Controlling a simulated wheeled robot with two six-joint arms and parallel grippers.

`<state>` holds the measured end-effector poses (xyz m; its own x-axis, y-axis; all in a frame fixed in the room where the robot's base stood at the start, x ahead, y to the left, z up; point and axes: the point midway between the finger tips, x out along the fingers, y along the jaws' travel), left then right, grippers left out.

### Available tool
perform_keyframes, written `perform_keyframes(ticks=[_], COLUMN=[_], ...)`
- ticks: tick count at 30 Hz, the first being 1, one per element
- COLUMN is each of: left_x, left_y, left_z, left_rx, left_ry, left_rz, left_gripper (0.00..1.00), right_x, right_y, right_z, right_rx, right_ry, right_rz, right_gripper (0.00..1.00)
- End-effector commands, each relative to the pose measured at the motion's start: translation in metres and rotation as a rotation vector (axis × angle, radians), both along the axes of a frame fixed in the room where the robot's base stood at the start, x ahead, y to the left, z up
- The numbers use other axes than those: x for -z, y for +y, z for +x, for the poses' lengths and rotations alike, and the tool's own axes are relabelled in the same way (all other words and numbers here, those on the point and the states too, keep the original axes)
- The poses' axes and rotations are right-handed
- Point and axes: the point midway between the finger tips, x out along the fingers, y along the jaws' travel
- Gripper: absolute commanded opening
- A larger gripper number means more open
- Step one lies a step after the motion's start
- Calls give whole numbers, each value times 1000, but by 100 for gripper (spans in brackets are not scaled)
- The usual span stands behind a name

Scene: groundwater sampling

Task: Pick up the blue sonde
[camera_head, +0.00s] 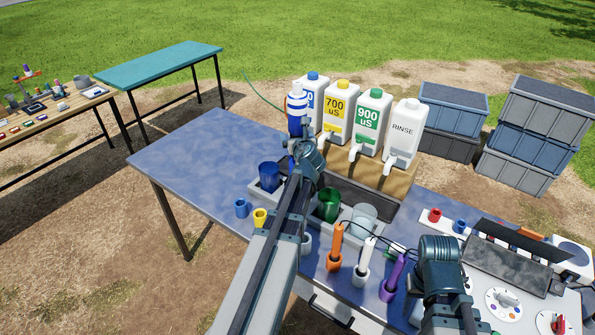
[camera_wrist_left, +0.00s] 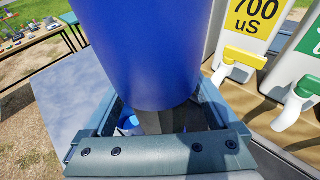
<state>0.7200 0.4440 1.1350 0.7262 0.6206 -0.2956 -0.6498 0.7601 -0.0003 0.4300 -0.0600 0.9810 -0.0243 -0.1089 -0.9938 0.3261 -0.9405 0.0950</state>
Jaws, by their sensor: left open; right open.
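The blue sonde (camera_head: 297,104), with white bands and a green cable, stands upright left of the bottles at the back of the table. It fills the upper middle of the left wrist view as a large blue cylinder (camera_wrist_left: 135,50). My left gripper (camera_head: 298,134) is at its lower part, largely hidden by my wrist in the head view. In the left wrist view its open jaws (camera_wrist_left: 150,122) lie on both sides of the cylinder; I cannot tell if they touch it. My right gripper (camera_head: 441,250) is open and empty over the right front of the table.
Several labelled bottles (camera_head: 338,107) stand close right of the sonde. A blue cup (camera_head: 269,176), a green cup (camera_head: 328,205) and orange, white and purple probes (camera_head: 335,247) stand nearer. The blue table's left part (camera_head: 205,150) is clear. Grey crates (camera_head: 520,135) are behind.

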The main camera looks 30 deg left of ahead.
Motion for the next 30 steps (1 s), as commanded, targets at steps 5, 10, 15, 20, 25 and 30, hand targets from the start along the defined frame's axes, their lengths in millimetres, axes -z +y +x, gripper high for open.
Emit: perform_keyframes(ticks=[5,10,15,20,25,30], left_x=[0,0,0,0,-1,-1], left_y=[0,-1,-1,-1,-1,-1], left_z=[0,0,0,0,0,0], left_rx=[0,0,0,0,3,3], left_ry=[0,0,0,0,-1,-1], left_rz=[0,0,0,0,2,2], left_gripper=[68,37,7,0,0,0], right_x=[0,0,0,0,-1,-1], right_y=[0,0,0,0,0,0], right_z=[0,0,0,0,0,0], right_rx=[0,0,0,0,0,0], right_ry=[0,0,0,0,0,0], right_rz=[0,0,0,0,0,0], right_gripper=[50,50,50,50,50,50])
